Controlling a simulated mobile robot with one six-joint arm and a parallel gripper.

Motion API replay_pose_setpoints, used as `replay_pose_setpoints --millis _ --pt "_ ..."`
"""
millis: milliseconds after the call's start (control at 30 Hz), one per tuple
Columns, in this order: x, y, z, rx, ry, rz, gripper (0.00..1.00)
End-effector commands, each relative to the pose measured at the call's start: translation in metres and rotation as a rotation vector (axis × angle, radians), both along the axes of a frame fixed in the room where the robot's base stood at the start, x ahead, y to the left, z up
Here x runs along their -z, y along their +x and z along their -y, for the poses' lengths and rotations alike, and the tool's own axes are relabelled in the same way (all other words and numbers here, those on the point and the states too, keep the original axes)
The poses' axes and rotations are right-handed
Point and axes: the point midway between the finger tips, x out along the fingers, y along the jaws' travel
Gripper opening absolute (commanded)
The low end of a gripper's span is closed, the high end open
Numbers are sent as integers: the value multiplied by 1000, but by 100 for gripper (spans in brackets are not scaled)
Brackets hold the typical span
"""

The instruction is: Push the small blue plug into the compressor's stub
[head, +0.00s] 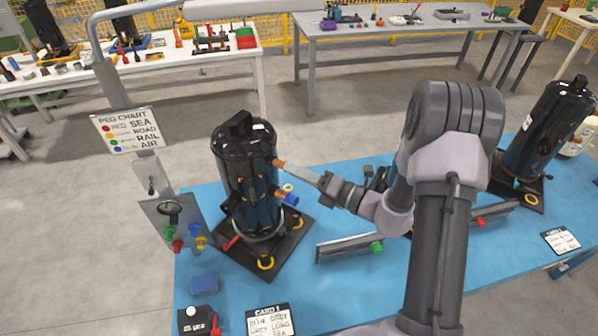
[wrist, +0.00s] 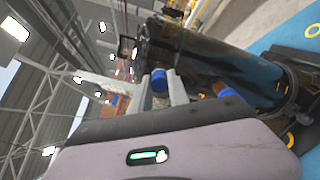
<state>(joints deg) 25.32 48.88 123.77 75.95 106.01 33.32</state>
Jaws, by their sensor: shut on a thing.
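The black compressor (head: 245,180) stands upright on a dark base plate on the blue table. A thin copper stub (head: 279,163) sticks out of its upper right side. Lower down, a second copper stub (head: 281,193) has a blue plug (head: 292,200) on its end; this blue end also shows in the wrist view (wrist: 228,90). My gripper (head: 288,167) is at the upper stub, its fingers pointing at the compressor. In the wrist view it is shut on the small blue plug (wrist: 159,79), between the fingertips. Whether this plug touches the upper stub, I cannot tell.
A sign post with a peg chart (head: 126,130) and coloured pegs stands left of the compressor. Grey rails (head: 345,247), a second compressor (head: 548,135), a blue block (head: 204,284) and a case card (head: 270,321) are on the blue table (head: 300,275).

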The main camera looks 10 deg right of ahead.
Motion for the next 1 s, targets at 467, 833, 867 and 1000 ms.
replay_pose_setpoints --millis 467,833,867,1000 --pt "0 2 -2 0 0 0 45" --pt "0 2 -2 0 0 0 46" --pt "0 1 -1 0 0 0 46" --pt "0 -7 8 4 1 -1 46"
